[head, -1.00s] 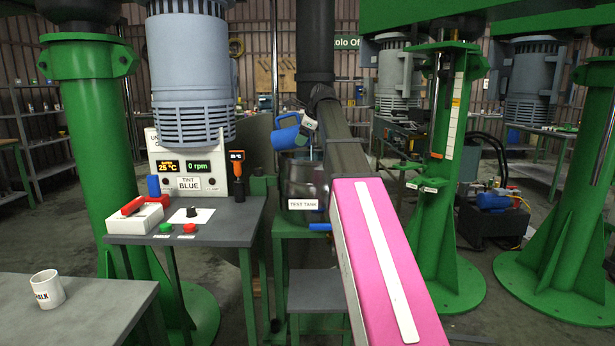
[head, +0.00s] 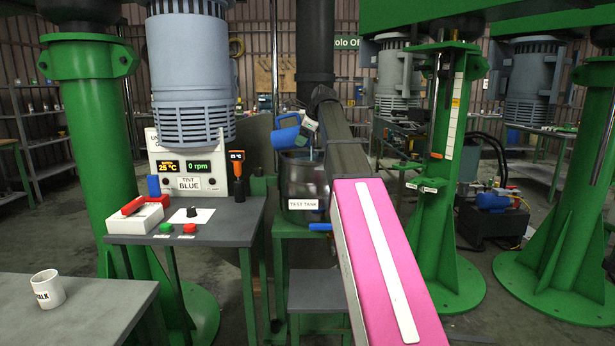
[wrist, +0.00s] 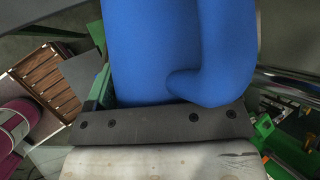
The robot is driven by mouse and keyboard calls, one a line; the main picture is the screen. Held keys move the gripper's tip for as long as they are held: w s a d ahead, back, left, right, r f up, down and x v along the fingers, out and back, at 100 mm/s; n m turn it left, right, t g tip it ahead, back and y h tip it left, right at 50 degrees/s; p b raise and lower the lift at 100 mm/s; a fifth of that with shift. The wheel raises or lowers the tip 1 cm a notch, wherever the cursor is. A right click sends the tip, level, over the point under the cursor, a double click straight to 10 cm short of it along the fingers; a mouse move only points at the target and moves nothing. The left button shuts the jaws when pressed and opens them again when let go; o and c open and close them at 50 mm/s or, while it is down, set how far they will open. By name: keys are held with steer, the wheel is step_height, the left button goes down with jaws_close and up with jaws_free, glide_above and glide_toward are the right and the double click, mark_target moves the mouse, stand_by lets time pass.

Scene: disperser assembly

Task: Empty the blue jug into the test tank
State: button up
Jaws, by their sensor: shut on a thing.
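The blue jug (head: 286,136) is tilted above the test tank (head: 303,178), a dark metallic vessel with a white label, in the head view. A thin pale stream shows below the jug's right side, at the tank's mouth. My gripper (head: 307,128) is shut on the jug, at the end of my pink and dark arm. In the wrist view the jug (wrist: 165,50) fills the upper middle, with its handle (wrist: 215,70) close against the dark gripper edge. The jug's inside and the liquid level in the tank are hidden.
A grey control bench (head: 215,240) with a panel, buttons and a red-handled white box (head: 135,217) stands left of the tank. A green column (head: 435,180) stands to the right. A white mug (head: 47,289) sits on the front left table.

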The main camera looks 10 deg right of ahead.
steer(key=shift+d+f+t+y, duration=0.2)
steer(key=shift+f+t+y, duration=0.2)
steer(key=shift+f+y, duration=0.25)
stand_by(3.1)
steer(key=shift+r, duration=0.1)
